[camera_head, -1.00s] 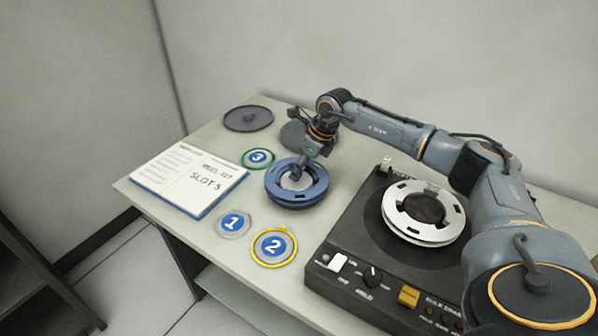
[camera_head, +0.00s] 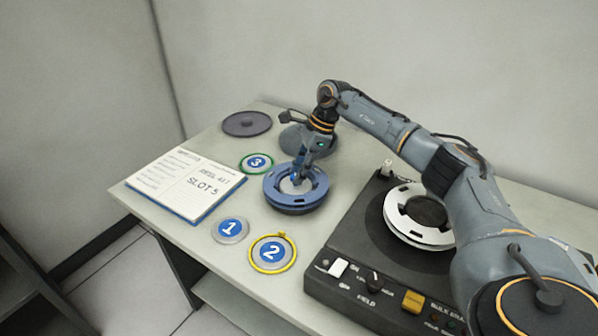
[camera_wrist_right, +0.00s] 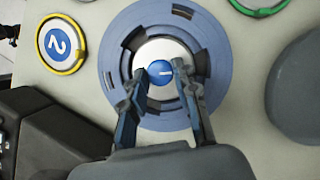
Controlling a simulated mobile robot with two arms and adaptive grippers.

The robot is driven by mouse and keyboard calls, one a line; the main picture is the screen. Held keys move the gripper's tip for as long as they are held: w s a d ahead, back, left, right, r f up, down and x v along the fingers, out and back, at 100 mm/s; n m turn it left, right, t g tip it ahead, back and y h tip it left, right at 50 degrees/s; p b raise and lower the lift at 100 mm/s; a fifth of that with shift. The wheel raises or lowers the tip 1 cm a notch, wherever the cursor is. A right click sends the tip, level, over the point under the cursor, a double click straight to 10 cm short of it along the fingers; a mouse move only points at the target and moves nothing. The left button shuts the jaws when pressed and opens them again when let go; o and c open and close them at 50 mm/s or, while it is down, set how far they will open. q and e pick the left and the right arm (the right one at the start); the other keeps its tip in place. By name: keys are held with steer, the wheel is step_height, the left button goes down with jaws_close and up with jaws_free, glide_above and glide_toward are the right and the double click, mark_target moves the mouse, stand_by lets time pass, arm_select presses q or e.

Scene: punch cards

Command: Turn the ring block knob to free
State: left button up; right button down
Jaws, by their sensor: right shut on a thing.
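The ring block is a round blue disc (camera_head: 290,203) lying on the table, with a pale centre. In the right wrist view the blue ring (camera_wrist_right: 213,42) surrounds a white hub (camera_wrist_right: 153,51), and a small blue knob (camera_wrist_right: 160,72) with a white mark sits in its middle. My right gripper (camera_head: 301,181) points down into the centre of the ring. In the right wrist view its two fingers (camera_wrist_right: 160,76) are on either side of the knob, shut on it. My left gripper is not in view.
An open book (camera_head: 185,190) reading "SLOT 5" lies at left. Discs marked 1 (camera_head: 229,230), 2 (camera_head: 272,253) and 3 (camera_head: 256,162) lie around the ring. A dark machine (camera_head: 345,245) with a white ring (camera_head: 398,207) stands at right. A dark lid (camera_head: 246,124) lies behind.

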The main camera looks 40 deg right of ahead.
stand_by(0.4)
steer(key=c, duration=1)
jaws_free()
steer(key=v, duration=1.2)
steer(key=shift+w, duration=0.1)
